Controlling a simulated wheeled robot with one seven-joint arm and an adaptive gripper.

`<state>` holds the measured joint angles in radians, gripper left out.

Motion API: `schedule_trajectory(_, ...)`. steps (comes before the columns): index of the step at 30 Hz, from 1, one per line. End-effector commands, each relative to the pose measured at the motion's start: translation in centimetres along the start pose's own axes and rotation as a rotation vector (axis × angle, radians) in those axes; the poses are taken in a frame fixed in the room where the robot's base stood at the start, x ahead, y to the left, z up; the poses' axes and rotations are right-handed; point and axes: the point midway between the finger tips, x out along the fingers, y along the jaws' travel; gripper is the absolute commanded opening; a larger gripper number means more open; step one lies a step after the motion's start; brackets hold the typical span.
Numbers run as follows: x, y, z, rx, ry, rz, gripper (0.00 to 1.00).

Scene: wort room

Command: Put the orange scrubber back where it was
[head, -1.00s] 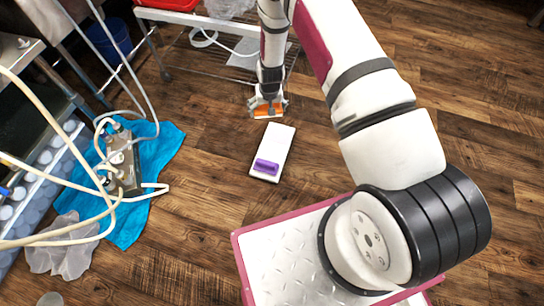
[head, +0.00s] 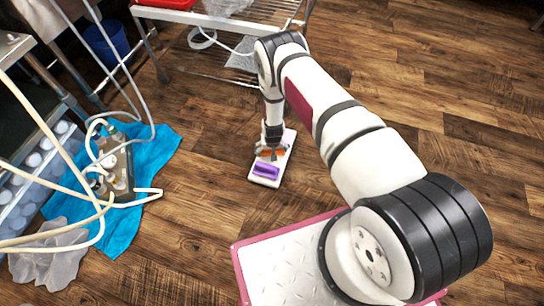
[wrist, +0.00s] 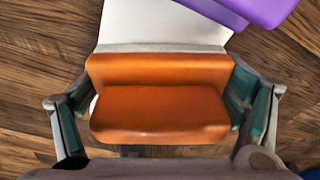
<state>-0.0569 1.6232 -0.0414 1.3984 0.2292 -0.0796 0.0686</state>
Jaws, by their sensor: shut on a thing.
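My gripper (head: 271,153) is shut on the orange scrubber (wrist: 160,110), with one finger at each end of it in the wrist view. In the head view the scrubber (head: 280,152) shows only in part between the fingers. It is over the middle of a white rectangular board (head: 263,182) that lies on the wood floor. Whether the scrubber touches the board I cannot tell. A purple scrubber (head: 266,170) lies on the near end of the board, close in front of my gripper. It also shows at the top right of the wrist view (wrist: 240,8).
A blue cloth (head: 120,235) with a metal device (head: 117,170) and pale hoses lies to the left. A wire-shelf cart (head: 215,72) stands behind, with a red tray (head: 165,3) on top. A blue bucket (head: 110,40) is at the back left. The floor right of the board is clear.

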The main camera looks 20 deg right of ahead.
Motion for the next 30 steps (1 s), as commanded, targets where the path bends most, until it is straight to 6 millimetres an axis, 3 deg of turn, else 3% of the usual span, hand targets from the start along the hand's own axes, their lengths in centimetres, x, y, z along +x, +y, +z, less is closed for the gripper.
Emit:
schedule_trajectory(8, 3.4, 0.0, 0.8, -0.001, 0.000, 0.000, 0.62)
schedule_trajectory(20, 3.7, 0.0, 0.8, -0.001, 0.000, 0.000, 0.62)
schedule_trajectory(21, 3.7, 0.0, 0.8, -0.001, 0.000, 0.000, 0.95)
schedule_trajectory(22, 3.7, 0.0, 0.8, -0.001, 0.000, 0.000, 1.00)
schedule_trajectory(30, 3.7, 0.0, 0.8, -0.001, 0.000, 0.000, 1.00)
